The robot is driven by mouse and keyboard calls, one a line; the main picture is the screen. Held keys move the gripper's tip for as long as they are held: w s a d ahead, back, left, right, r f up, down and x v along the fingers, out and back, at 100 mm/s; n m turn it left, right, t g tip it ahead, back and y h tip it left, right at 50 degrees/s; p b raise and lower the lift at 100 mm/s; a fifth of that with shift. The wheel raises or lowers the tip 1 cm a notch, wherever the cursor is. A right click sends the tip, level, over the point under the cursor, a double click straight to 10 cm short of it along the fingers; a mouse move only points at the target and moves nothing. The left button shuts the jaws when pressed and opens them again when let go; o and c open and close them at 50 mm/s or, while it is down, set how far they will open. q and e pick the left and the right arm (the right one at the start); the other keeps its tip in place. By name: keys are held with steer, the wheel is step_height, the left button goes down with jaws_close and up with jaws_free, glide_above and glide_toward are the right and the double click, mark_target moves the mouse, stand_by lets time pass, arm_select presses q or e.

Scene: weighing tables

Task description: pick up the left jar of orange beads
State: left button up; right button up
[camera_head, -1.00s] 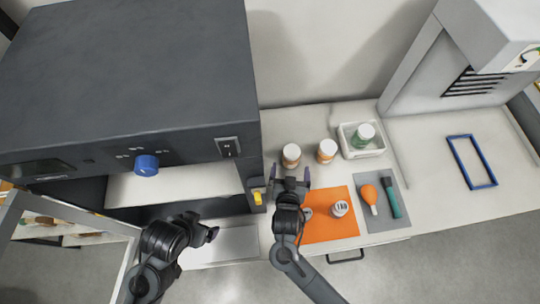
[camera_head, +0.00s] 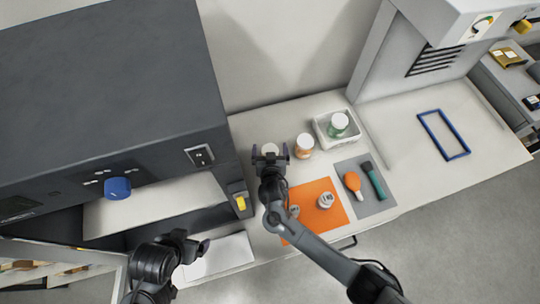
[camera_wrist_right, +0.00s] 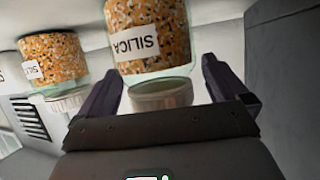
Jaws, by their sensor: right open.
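Two jars of orange beads with white lids stand on the bench. The left jar (camera_head: 270,149) is mostly hidden behind my right gripper (camera_head: 271,155) in the head view. In the right wrist view the left jar (camera_wrist_right: 150,35), labelled SILICA, appears lid-down, with its pale lid between the open fingers of that gripper (camera_wrist_right: 163,88). No grip shows. The right jar of orange beads (camera_head: 304,146) stands to the right, and also shows at the left of the wrist view (camera_wrist_right: 52,62). My left gripper (camera_head: 195,247) is low at the left, its finger opening unclear.
An orange mat (camera_head: 318,222) with small items and a grey mat (camera_head: 376,206) with two tools lie nearer. A dark cabinet (camera_head: 110,80) stands left; a blue frame (camera_head: 443,135) lies right.

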steer(key=shift+w+f, duration=0.15)
steer(key=shift+w, duration=0.1)
steer(key=c, duration=1.2)
steer(key=shift+o, duration=0.2)
